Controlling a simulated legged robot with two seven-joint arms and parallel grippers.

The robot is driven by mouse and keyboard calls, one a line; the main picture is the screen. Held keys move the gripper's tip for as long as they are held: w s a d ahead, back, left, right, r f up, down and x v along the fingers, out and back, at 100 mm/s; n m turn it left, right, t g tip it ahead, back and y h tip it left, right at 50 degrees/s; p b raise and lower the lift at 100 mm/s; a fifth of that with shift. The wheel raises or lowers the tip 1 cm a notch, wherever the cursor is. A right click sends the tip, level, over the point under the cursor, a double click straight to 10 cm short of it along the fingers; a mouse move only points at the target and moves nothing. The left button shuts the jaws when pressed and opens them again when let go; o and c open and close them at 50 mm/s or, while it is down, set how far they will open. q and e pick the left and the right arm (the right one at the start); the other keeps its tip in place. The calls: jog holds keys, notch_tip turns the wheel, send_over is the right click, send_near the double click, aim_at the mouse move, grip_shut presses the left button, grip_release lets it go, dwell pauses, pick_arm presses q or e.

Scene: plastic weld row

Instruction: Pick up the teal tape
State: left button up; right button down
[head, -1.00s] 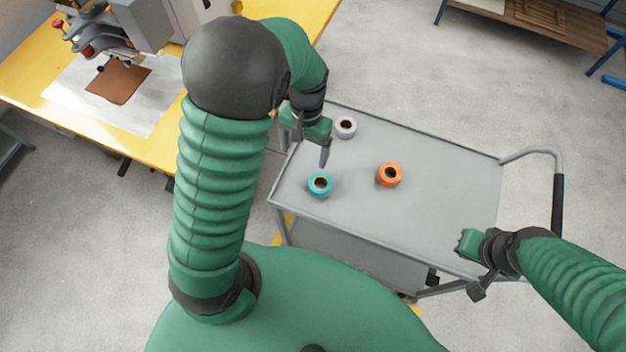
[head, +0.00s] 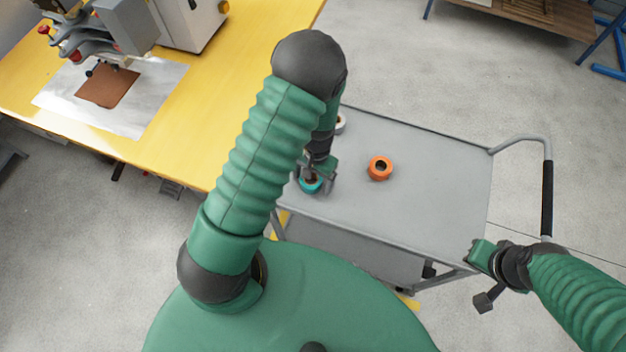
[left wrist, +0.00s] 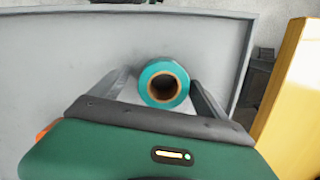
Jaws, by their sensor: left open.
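The teal tape (head: 310,184) is a small roll with a brown core, lying on the grey cart top near its left edge. In the left wrist view the teal tape (left wrist: 164,83) sits between the two fingers of my left gripper (left wrist: 160,90), which are spread to either side of it. In the head view my left gripper (head: 316,180) is right over the tape and partly hides it. It is open; I cannot tell whether a finger touches the roll. My right gripper (head: 476,254) is at the cart's front right, away from the tape; its jaw state is unclear.
An orange tape (head: 380,168) stands on the cart (head: 430,190) to the right of the teal one. A white tape (head: 340,124) is behind, partly hidden by my left arm. A yellow table (head: 215,85) adjoins the cart at left. The cart's right half is clear.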

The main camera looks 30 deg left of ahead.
pick_arm(q)
jog(key=shift+a, duration=0.45)
jog(key=c, duration=1.1)
jog(key=shift+d, duration=0.1)
jog(key=c, duration=0.4)
jog(key=shift+d, duration=0.15)
jog(key=shift+c, duration=0.2)
